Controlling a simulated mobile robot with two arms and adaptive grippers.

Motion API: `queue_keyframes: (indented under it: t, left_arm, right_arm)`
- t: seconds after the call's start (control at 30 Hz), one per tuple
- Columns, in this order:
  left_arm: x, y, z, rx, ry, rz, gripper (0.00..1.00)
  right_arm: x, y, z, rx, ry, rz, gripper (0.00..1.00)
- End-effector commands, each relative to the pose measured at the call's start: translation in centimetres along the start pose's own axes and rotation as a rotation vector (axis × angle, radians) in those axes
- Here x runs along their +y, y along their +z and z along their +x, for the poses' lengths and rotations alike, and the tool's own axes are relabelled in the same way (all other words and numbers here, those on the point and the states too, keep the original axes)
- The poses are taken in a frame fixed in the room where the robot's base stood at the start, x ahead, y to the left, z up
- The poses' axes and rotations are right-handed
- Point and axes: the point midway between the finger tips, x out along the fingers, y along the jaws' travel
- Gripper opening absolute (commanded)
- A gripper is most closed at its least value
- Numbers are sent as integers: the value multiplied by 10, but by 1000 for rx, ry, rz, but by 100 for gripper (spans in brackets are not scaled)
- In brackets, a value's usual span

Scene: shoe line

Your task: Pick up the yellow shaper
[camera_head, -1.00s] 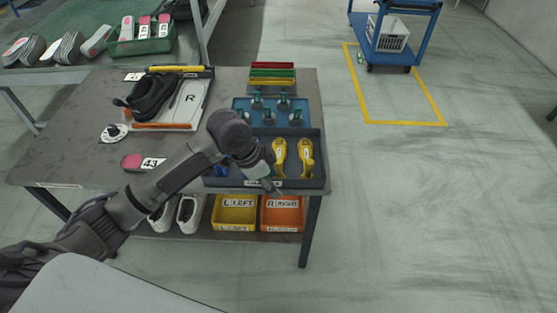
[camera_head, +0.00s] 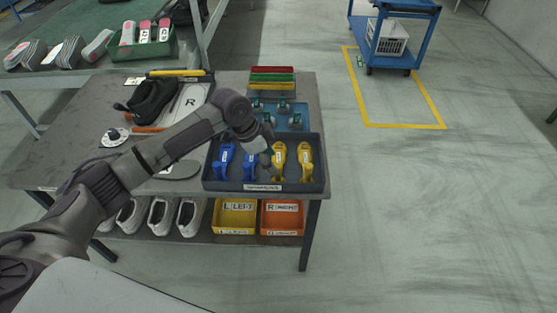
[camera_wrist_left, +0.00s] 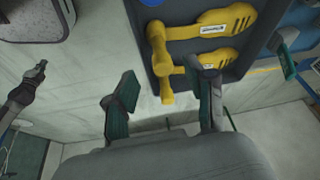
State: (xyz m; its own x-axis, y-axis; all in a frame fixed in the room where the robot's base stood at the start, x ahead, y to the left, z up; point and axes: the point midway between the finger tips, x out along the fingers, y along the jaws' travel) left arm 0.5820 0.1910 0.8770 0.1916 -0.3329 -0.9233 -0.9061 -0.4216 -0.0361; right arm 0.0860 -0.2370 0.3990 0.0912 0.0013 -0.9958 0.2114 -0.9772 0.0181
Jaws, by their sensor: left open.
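Two yellow shapers (camera_head: 279,155) (camera_head: 306,160) lie side by side in the dark tray (camera_head: 213,184) at the table's front right. In the left wrist view they show at the top (camera_wrist_left: 212,30) (camera_wrist_left: 222,56), with handles toward the left. My left gripper (camera_head: 265,150) is over the tray, by the left yellow shaper in the head view. In the left wrist view it is open and empty (camera_wrist_left: 162,100), its fingers apart. One finger overlaps the lower shaper in the picture; I cannot tell whether it touches. A dark arm (camera_wrist_left: 25,90), probably my right, shows small at the left.
Two blue shapers (camera_head: 226,158) (camera_head: 250,165) lie left of the yellow ones. A blue tray (camera_head: 240,104) with several green-topped parts stands behind. A shoe (camera_head: 152,100) lies further left. A yellow bin (camera_head: 235,217) and an orange bin (camera_head: 282,217) sit below.

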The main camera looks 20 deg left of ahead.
Motion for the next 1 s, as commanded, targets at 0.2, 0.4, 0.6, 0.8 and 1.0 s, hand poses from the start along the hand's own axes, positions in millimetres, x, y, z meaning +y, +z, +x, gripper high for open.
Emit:
queue_keyframes:
  t: [0.2, 0.4, 0.6, 0.8, 1.0]
  left_arm:
    - [0, -2, 20, -1, 3, 0, 55]
    - [-2, -2, 49, -2, 1, 0, 55]
    - [-2, -2, 55, 0, -1, 1, 55]
    - [-2, -2, 55, 0, -1, 1, 40]
    - [-2, -2, 55, 0, -1, 1, 6]
  right_arm:
    - [0, -1, -6, 0, -1, -1, 0]
    - [-1, -1, -10, 0, -1, -2, 0]
    - [-1, -1, -10, 0, -1, -3, 0]
    - [-2, -1, -10, 1, -2, -3, 0]
    - [-3, -1, -10, 1, -3, -2, 0]
